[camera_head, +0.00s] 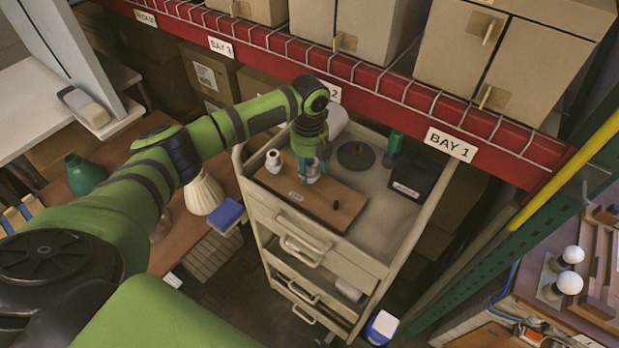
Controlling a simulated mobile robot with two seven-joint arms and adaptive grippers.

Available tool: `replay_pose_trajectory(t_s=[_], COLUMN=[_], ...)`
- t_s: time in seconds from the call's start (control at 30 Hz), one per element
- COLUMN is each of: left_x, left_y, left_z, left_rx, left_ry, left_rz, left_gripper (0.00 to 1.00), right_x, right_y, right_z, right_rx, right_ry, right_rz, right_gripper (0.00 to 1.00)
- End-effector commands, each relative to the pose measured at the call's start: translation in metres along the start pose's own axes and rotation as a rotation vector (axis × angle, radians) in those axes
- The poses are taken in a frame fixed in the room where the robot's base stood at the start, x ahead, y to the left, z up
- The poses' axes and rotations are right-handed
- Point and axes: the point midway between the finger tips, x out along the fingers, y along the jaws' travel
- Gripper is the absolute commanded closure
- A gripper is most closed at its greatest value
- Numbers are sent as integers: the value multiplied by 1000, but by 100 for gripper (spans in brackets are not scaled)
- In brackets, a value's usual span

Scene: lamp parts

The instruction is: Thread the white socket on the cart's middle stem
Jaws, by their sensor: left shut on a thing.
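My left gripper (313,174) points down over the brown board (300,197) on top of the cart. It is shut on a small pale piece (313,168) that looks like the white socket. The fingers hide much of it and whatever is under it, so I cannot tell whether it touches a stem. Another white piece (273,161) stands upright at the board's left end, apart from the gripper. A short dark stub (336,206) shows on the board to the right. My right gripper is not in view.
On the cart (349,240), a dark round disc (355,155), a green item (394,146) and a black box (408,178) lie behind the board. A red shelf beam (385,105) runs behind the cart. A pale vase (203,193) stands on the wooden table left.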

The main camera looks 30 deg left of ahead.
Motion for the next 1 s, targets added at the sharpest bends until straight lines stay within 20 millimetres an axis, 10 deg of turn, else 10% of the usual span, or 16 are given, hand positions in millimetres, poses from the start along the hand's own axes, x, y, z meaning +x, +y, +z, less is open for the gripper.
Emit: replay_pose_trajectory(t_s=[0.53,1.0], left_x=[7,9], left_y=[3,3], left_z=[-4,-4], left_rx=[207,765], left_ry=[13,16], left_rz=[12,8], left_gripper=[84,84], right_x=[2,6], right_y=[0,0], right_z=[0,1], right_rx=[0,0], right_ry=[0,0], right_rz=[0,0], right_gripper=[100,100])
